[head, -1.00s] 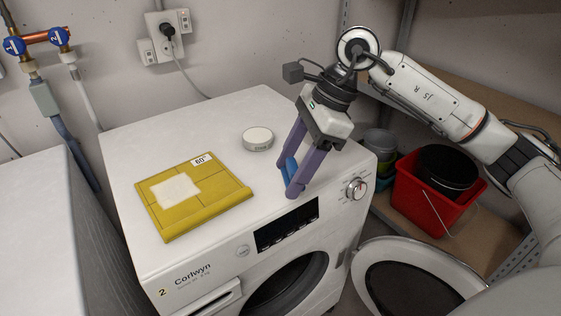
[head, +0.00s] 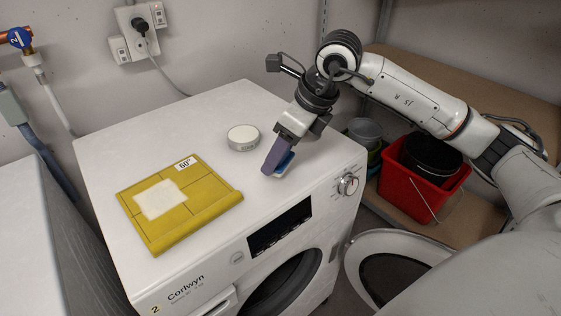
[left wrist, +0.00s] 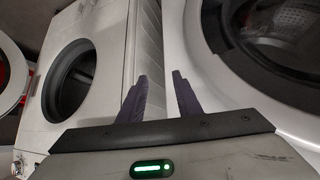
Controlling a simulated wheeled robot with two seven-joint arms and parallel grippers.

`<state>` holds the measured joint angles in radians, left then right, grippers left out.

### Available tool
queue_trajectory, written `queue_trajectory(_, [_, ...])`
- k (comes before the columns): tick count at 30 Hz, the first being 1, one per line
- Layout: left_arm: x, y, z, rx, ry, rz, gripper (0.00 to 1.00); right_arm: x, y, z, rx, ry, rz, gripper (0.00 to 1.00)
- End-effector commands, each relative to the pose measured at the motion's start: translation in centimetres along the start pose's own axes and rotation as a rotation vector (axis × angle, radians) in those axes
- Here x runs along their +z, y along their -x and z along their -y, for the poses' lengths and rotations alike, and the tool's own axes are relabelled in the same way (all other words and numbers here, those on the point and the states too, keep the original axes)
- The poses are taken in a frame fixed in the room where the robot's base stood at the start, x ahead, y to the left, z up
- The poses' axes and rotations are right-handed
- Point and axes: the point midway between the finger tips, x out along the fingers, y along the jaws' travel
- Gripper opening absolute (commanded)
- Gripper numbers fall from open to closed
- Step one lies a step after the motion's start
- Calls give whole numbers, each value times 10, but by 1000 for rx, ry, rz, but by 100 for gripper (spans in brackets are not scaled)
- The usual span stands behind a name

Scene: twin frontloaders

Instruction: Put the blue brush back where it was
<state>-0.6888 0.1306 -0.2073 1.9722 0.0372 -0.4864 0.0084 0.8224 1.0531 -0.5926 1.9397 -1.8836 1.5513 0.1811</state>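The blue brush (head: 284,164) is at the fingers of my right gripper (head: 272,172), over the top of the white washing machine (head: 200,115). Its blue body and a pale underside show at the right of the near purple finger. The far finger is mostly hidden, and the gripper appears shut on the brush. I cannot tell whether the brush touches the machine top. My left gripper (left wrist: 160,76) is open and empty in the left wrist view, in front of the machines' round doors. It is not seen in the head view.
A yellow folded cloth (head: 200,213) with a white patch and a "60°" label lies left of the brush. A round white puck (head: 243,138) sits just behind it. A red bucket (head: 402,190) stands on the shelf at right. The machine's door (head: 365,245) hangs open in front.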

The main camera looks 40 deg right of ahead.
Motion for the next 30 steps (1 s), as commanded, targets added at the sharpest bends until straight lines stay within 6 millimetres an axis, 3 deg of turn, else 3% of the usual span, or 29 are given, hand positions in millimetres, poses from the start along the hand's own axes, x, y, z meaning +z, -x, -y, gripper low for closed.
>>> queue_trajectory(5, [-1,0,0,1,-1,-3,31,-11,-24,0,1,-1,-3,38])
queue_trajectory(16, [2,-4,-1,2,-1,-1,31,-13,-29,0,0,0,-1,38])
queue_trajectory(17, [1,-2,-1,3,-1,-1,31,-13,-28,0,0,0,-1,61])
queue_trajectory(19, [1,-2,-2,3,0,0,31,-12,-28,0,0,0,-1,72])
queue_trajectory(30, [-4,0,-2,3,0,-5,31,-11,-24,0,1,0,-1,74])
